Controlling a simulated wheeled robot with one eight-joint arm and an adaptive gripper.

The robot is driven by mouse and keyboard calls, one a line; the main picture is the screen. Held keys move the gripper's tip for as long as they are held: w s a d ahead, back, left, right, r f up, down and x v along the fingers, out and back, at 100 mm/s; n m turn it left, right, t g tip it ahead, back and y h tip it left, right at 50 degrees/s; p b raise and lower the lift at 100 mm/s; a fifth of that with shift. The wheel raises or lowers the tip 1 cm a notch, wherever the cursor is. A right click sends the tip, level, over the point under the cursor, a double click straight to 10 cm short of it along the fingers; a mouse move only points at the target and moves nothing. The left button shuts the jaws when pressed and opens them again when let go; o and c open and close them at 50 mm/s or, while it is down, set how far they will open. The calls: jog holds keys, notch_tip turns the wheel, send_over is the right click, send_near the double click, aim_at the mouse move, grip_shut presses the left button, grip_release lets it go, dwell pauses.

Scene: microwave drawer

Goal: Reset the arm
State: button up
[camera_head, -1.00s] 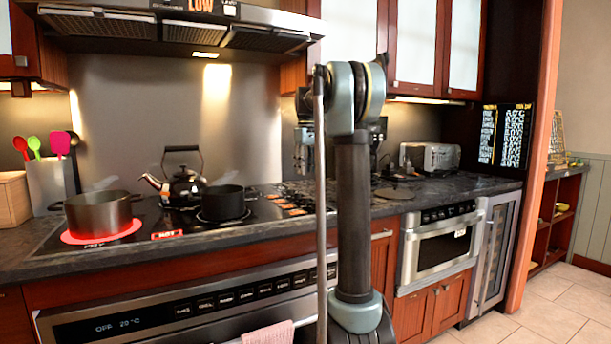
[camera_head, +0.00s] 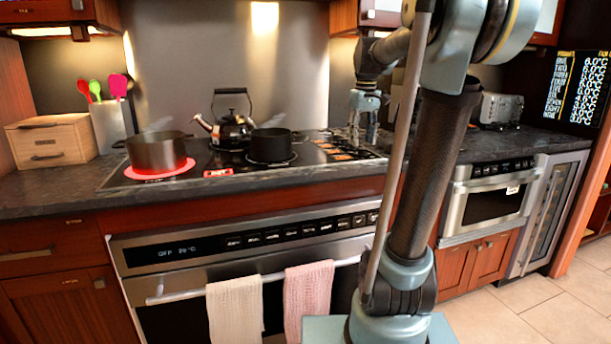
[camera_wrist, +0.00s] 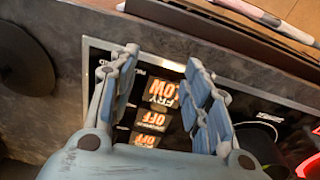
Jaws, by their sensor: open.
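My gripper (camera_head: 364,124) shows in the head view behind my arm, hanging above the right end of the cooktop. In the wrist view my gripper (camera_wrist: 168,95) is open, its two fingers well apart with nothing between them. Between and beyond the fingers are the cooktop's lit control labels (camera_wrist: 152,120), which also show in the head view (camera_head: 345,150). My arm stands upright at the right of centre in the head view and hides part of the counter behind it.
A pot (camera_head: 157,153) sits on a glowing red burner. A kettle (camera_head: 231,128) and a black pan (camera_head: 271,146) stand beside it. The oven (camera_head: 190,255) has two towels on its handle. A microwave drawer (camera_head: 490,205) and a toaster (camera_head: 500,108) are at right. Tiled floor (camera_head: 510,310) is clear.

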jog(key=s+f+m+t, duration=0.1)
jog(key=s+f+m, duration=0.3)
jog(key=s+f, duration=2.2)
jog(key=shift+s, duration=0.6)
jog(key=shift+w+f, duration=0.2)
jog(key=shift+w, duration=0.25)
dwell(0.8)
